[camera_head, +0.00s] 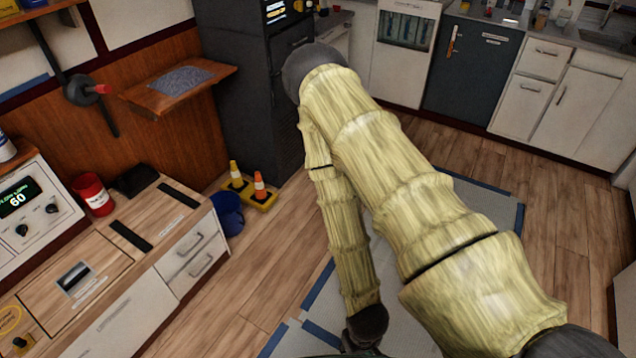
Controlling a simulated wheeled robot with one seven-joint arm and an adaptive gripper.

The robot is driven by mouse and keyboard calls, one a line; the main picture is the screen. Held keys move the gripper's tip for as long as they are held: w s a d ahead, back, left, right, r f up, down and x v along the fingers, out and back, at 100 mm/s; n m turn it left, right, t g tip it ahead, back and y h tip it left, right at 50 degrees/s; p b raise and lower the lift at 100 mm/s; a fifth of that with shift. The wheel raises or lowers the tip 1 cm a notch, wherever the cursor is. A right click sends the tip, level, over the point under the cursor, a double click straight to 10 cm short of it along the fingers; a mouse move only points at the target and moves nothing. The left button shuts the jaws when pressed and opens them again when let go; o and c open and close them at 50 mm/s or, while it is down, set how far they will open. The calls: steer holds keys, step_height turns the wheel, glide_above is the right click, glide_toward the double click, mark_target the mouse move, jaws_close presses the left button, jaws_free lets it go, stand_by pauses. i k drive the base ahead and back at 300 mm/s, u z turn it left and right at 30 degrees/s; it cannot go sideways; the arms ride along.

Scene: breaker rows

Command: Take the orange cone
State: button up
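The orange cone (259,186) is small with a white band and stands upright on a yellow base on the floor. A yellow cone (236,174) with a white band stands just to its left. Both are by the dark cabinet, behind the blue bucket. My arm, in a pale yellow-green sleeve, fills the middle and right of the view. The arm is well to the right of the orange cone and does not touch it. I cannot make out the fingers of my gripper, so its state does not show.
A blue bucket (227,213) stands in front of the cones, against a white drawer unit (190,250). A tall dark cabinet (250,95) rises behind them. A wooden shelf (205,80) juts from the wall above. Bare wooden floor (285,235) lies right of the bucket.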

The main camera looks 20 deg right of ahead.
mark_target(261, 196)
steer(key=u, duration=0.05)
steer(key=i, duration=2.25)
steer(key=z, duration=0.15)
